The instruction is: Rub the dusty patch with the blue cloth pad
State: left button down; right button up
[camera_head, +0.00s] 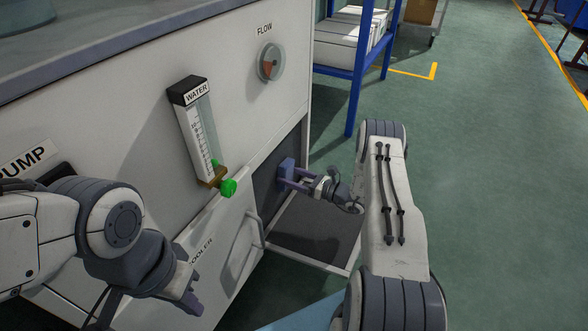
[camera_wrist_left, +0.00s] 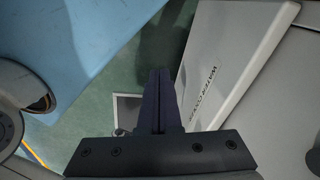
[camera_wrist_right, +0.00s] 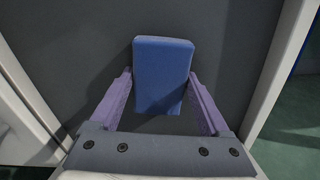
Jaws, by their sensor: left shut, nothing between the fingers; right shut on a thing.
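The blue cloth pad (camera_head: 286,172) is a small blue block held by my right gripper (camera_head: 297,180), at a dark grey panel (camera_head: 266,196) in the machine's side opening. In the right wrist view the pad (camera_wrist_right: 162,72) sits between the purple fingers (camera_wrist_right: 161,97), with its broad face toward the camera and the dark panel (camera_wrist_right: 75,50) behind it. I cannot tell whether the pad touches the panel. No distinct dusty patch can be made out; the pad may hide it. My left gripper (camera_head: 190,292) is shut and empty, low in front of the cooler door (camera_head: 225,262).
The cooler door has a metal handle (camera_head: 240,250). A blue shelf rack (camera_head: 354,100) stands behind. Green floor (camera_head: 480,180) is clear at right.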

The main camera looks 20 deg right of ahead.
aim_at(264, 196)
jog(key=shift+s+a, duration=0.3)
jog(key=shift+a, duration=0.15)
jog(key=shift+s+a+p, duration=1.1)
jog(key=shift+a+p, duration=0.2)
jog(key=shift+a, duration=0.05)
jog(key=shift+s+a+r+p, duration=0.15)
jog(key=shift+s+a+p, duration=0.4)
jog(key=shift+a+p, duration=0.1)
jog(key=shift+s+a+p, duration=0.3)
jog(key=shift+s+a, duration=0.1)
jog(key=shift+a, duration=0.05)
jog(key=shift+s+a+p, duration=0.4)
jog(key=shift+s+a, duration=0.05)
jog(key=shift+a, duration=0.2)
jog(key=shift+s+a+p, duration=0.4)
jog(key=shift+a, duration=0.2)
jog(key=shift+s+a, duration=0.15)
jog(key=shift+a, duration=0.1)
